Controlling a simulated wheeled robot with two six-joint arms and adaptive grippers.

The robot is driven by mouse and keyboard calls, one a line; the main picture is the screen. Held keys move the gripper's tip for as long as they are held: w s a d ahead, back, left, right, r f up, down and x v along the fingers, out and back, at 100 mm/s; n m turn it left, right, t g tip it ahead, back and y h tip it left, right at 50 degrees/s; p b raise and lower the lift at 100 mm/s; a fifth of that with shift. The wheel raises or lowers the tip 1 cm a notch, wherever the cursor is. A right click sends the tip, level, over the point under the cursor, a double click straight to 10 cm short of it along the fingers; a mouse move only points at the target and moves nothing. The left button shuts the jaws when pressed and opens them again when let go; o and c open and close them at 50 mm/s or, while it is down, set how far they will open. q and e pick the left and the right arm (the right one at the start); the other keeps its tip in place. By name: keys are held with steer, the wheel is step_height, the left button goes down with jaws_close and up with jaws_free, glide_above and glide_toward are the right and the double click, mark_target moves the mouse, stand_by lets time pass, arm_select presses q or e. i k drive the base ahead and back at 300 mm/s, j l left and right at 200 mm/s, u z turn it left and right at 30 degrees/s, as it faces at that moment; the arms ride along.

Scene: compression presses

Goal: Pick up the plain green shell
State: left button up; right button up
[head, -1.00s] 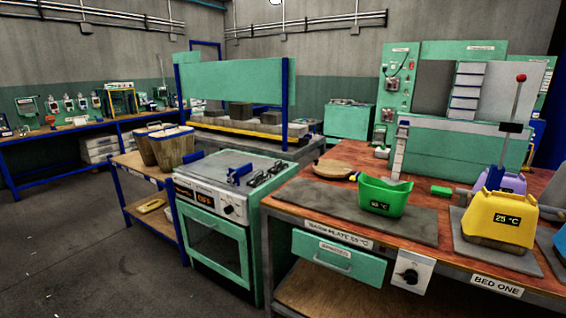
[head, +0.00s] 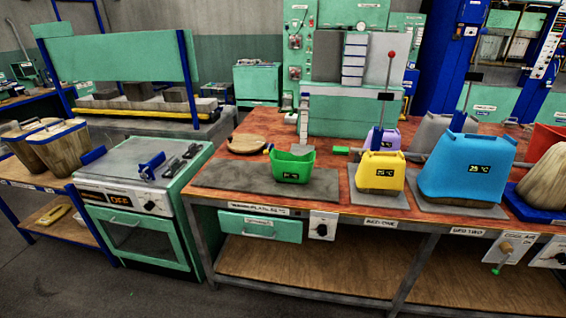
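The green shell (head: 293,166) is a bucket-like open piece with a dark temperature label on its front. It sits on the dark grey warm plate (head: 228,178) on the red-brown workbench, left of the yellow shell. No other green shell shows. Neither of my grippers is in the head view.
A yellow shell (head: 380,171) and a large blue shell (head: 465,167) stand on grey beds to the right, with a purple shell (head: 385,138) and a grey shell (head: 431,132) behind. A round wooden board (head: 248,143) lies behind the plate. An oven (head: 140,205) stands left.

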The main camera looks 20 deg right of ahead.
mark_target(287, 167)
steer(key=i+z, duration=0.15)
steer(key=z, duration=0.75)
steer(key=i+j+z, duration=0.3)
steer(key=j, duration=0.3)
steer(key=i+j+z, duration=0.35)
steer(key=j, duration=0.4)
steer(key=i+j+z, duration=0.15)
steer(key=j, duration=0.2)
steer(key=j+z, duration=0.15)
steer(key=j, duration=0.25)
steer(key=i, duration=0.05)
